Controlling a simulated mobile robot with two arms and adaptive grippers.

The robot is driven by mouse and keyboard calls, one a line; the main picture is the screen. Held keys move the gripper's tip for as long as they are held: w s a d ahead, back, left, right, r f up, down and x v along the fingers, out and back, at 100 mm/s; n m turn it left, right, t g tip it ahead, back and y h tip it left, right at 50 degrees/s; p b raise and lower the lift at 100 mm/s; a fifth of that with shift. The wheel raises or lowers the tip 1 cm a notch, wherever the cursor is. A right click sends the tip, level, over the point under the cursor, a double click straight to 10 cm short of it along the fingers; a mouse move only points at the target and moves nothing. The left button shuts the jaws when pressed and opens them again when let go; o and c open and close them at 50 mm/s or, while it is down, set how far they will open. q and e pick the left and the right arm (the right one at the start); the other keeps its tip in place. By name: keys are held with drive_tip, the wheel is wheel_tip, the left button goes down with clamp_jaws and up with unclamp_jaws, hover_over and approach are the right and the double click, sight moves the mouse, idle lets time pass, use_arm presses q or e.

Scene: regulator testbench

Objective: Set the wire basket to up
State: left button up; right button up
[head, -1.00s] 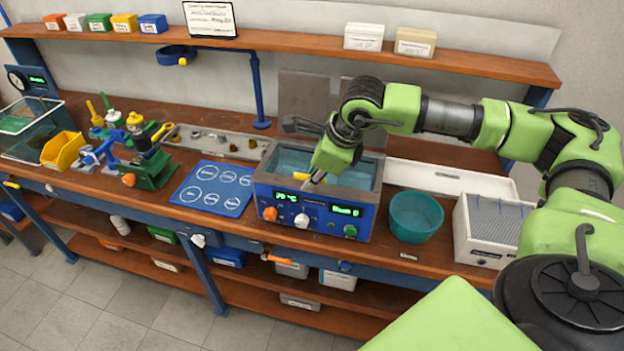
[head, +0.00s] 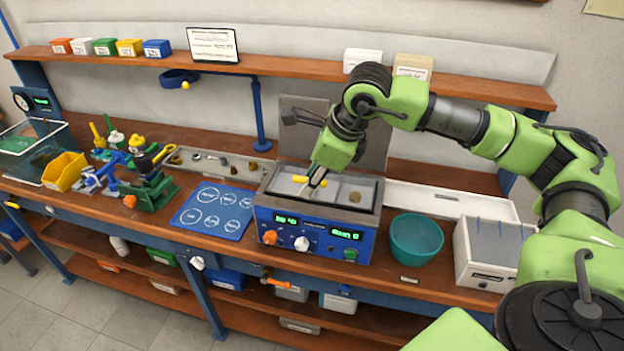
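The wire basket (head: 340,189) shows as a light grey tray surface high inside the tank of the blue cleaner (head: 312,236), close to the rim. A small brass-coloured part (head: 355,197) lies in it. A yellow piece (head: 300,179), perhaps the basket's grip, is at its left. My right gripper (head: 312,187) points down into the tank right beside the yellow piece. Its fingertips are small and partly hidden, so whether they are closed on it is unclear. My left gripper is out of view.
The cleaner's grey lid (head: 372,135) stands upright behind the tank. A teal bowl (head: 416,240) and a white box (head: 488,250) stand to the right. A blue mat (head: 213,209) and a green vise (head: 150,193) are to the left. A shelf (head: 290,66) runs above.

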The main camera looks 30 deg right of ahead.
drive_tip(key=v, duration=1.2)
idle(0.3)
